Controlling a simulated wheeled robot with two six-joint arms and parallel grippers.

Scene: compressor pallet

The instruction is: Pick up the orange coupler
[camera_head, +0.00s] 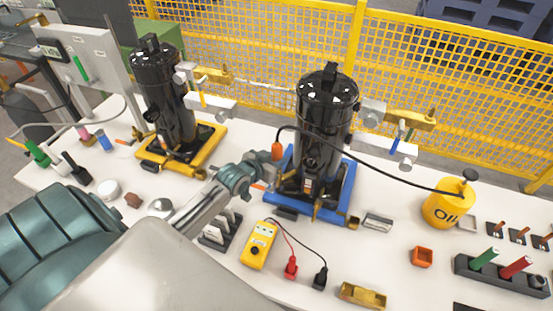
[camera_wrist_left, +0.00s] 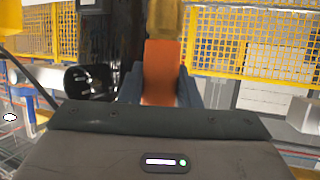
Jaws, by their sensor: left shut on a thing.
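The orange coupler (camera_head: 277,151) is at the end of a black hose, just left of the right-hand black compressor (camera_head: 324,120). My left gripper (camera_head: 272,163) is at that compressor's left side, at the coupler. In the left wrist view the orange coupler (camera_wrist_left: 161,72) stands between the two dark fingers of the left gripper (camera_wrist_left: 160,88), which is shut on it. The gripper body hides its lower part. My right gripper is not in view.
The right compressor stands on a blue base (camera_head: 345,200), another on a yellow base (camera_head: 205,143). The hose loops right towards a yellow oil can (camera_head: 447,206). A yellow meter (camera_head: 259,244) and small parts lie on the white table. A yellow fence (camera_head: 260,55) stands behind.

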